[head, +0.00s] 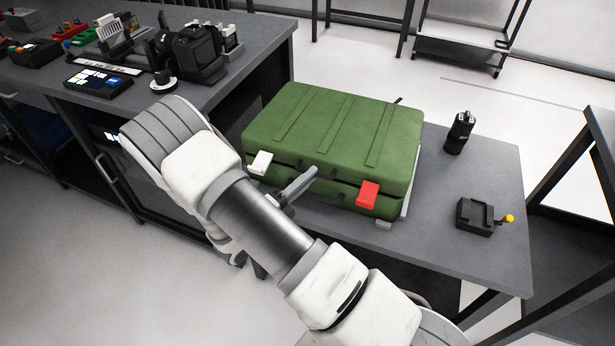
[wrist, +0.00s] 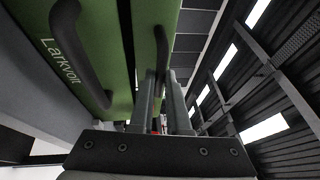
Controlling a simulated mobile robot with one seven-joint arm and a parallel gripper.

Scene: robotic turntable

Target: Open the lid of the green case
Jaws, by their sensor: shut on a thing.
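The green case (head: 335,125) lies flat on the grey table in the head view, its lid down or nearly down, with a dark seam along the front. A white latch (head: 260,163) is at the front left and a red latch (head: 367,194) at the front right. My gripper (head: 308,176) is at the middle of the front. In the wrist view, its two fingers (wrist: 164,85) are shut on a dark lid handle (wrist: 160,48). Another dark handle (wrist: 92,55) is on the case half marked "Larkvolt". My fingers partly hide the grip.
A black cylinder (head: 459,133) and a black box with a yellow knob (head: 476,217) stand right of the case on the table (head: 440,235). A cluttered workbench (head: 215,85) is at the back left. Space above the case is clear.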

